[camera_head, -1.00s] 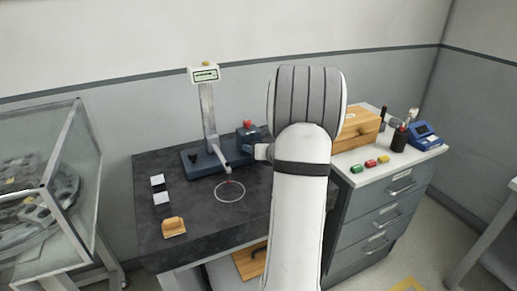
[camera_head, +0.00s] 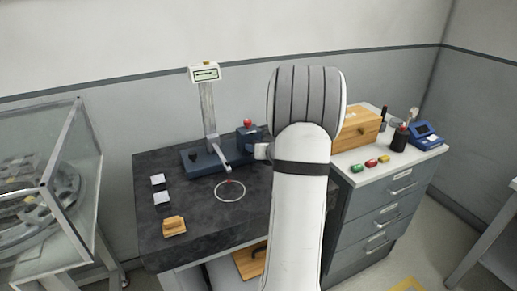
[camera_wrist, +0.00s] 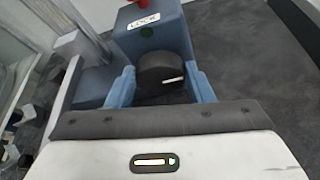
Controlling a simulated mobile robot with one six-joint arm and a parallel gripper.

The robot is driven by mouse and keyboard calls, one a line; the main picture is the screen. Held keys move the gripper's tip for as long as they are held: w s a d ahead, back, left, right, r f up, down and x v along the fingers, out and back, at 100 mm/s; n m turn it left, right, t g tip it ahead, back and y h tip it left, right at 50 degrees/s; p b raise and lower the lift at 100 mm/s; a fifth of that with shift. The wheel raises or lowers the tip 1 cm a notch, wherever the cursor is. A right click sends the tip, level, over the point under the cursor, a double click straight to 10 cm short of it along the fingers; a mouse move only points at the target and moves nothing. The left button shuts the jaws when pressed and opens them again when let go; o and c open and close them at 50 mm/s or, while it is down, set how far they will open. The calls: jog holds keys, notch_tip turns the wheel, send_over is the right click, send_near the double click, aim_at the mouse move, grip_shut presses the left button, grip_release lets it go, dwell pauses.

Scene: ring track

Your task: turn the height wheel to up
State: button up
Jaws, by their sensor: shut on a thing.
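The height wheel is a dark round knob (camera_wrist: 160,68) with a white mark that points to the right in the wrist view. The gauge column (camera_head: 209,112) carries a small display (camera_head: 206,73) and a probe arm (camera_head: 220,157).
The dark bench top (camera_head: 195,235) holds a white ring outline (camera_head: 230,191), two pale blocks and a wooden piece (camera_head: 174,226). A drawer cabinet (camera_head: 375,215) with a wooden box (camera_head: 358,131) stands at right. A glass case (camera_head: 45,180) with a ring track stands at left.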

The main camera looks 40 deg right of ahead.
jog(key=shift+f+b, duration=0.1)
jog(key=shift+b, duration=0.2)
